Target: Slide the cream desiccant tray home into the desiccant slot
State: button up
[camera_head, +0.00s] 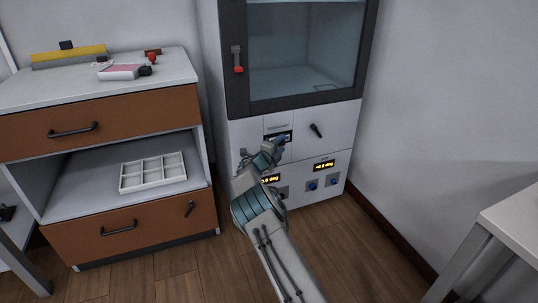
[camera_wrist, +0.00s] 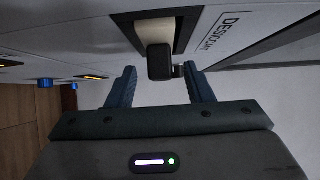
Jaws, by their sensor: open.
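The cream desiccant tray (camera_wrist: 155,31) shows in the wrist view, inside the dark opening of the desiccant slot (camera_wrist: 182,22), with its dark handle (camera_wrist: 160,62) sticking out. How deep the tray sits cannot be told. My gripper (camera_wrist: 158,72) is open, its two blue fingers on either side of and below the handle, with gaps between. In the head view my gripper (camera_head: 281,139) is at the slot in the white cabinet's lower front (camera_head: 247,133), and it mostly hides the tray there.
The cabinet has a glass door (camera_head: 305,50) above, a black knob (camera_head: 316,130) right of the slot, and displays with blue knobs (camera_head: 312,184) below. A brown drawer unit (camera_head: 150,214) with a white compartment tray (camera_head: 152,172) stands left. A table (camera_head: 515,220) is at right.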

jog(key=p+v, duration=0.4)
jog(key=v, duration=0.8)
jog(key=shift+s+p, duration=0.25)
jog(key=shift+p, duration=0.05)
jog(key=shift+a, duration=0.1)
dwell(0.5)
